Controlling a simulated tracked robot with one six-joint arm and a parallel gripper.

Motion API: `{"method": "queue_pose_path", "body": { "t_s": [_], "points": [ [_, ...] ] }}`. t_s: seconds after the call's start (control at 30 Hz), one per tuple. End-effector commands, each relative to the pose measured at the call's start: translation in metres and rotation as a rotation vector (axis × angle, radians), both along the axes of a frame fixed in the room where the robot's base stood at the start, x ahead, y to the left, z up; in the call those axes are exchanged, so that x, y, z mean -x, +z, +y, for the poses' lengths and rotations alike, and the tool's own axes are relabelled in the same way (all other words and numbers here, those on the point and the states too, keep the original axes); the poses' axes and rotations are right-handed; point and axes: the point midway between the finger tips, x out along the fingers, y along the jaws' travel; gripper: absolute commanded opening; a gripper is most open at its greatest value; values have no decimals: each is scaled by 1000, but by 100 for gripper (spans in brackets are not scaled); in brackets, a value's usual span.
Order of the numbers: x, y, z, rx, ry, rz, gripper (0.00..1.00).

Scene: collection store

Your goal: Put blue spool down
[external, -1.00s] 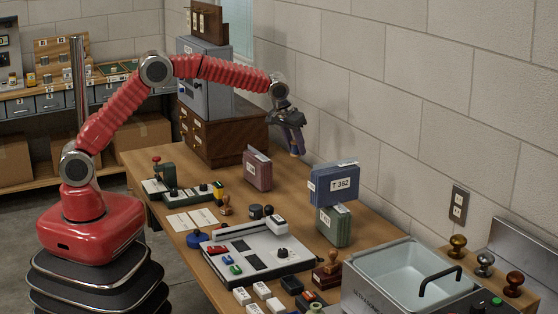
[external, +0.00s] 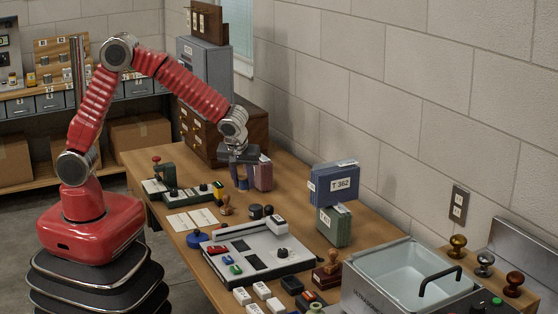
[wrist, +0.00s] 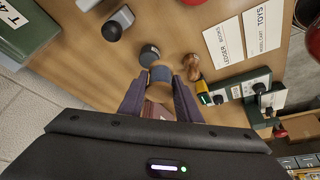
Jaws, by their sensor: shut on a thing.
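My gripper (external: 242,186) points down above the wooden table, just left of and partly in front of a maroon box. In the wrist view its two dark fingers (wrist: 160,90) are closed on the blue spool (wrist: 162,74), which shows a blue band and a tan end between the fingertips. In the external view the spool is mostly hidden by the fingers. The gap between the spool and the tabletop is hard to judge.
The maroon box (external: 264,174) stands close by. Nearby are a wooden-handled stamp (external: 226,207), dark cylinders (external: 256,211), cards (external: 190,221) and a white-topped device (external: 275,250). Blue (external: 340,184) and green boxes (external: 333,228) stand to the right.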

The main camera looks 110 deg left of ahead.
Motion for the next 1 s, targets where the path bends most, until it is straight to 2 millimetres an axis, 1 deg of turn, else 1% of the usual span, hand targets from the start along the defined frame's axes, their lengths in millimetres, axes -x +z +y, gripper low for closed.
{"method": "queue_pose_path", "body": {
  "t_s": [0.03, 0.1, 0.23, 0.43, 0.8, 0.87, 1.0],
  "points": [
    [10, -5, -1, 0, 44, 2, 9],
    [22, -13, -3, 0, 109, 1, 9],
    [35, -22, -4, 0, 226, 1, 9],
    [36, -21, -3, -1, 359, -1, 9],
    [36, -22, -3, -1, 378, -1, 9],
    [36, -24, -3, -1, 377, 0, 9],
    [36, -39, -3, 1, 376, 3, 9]
  ]
}}
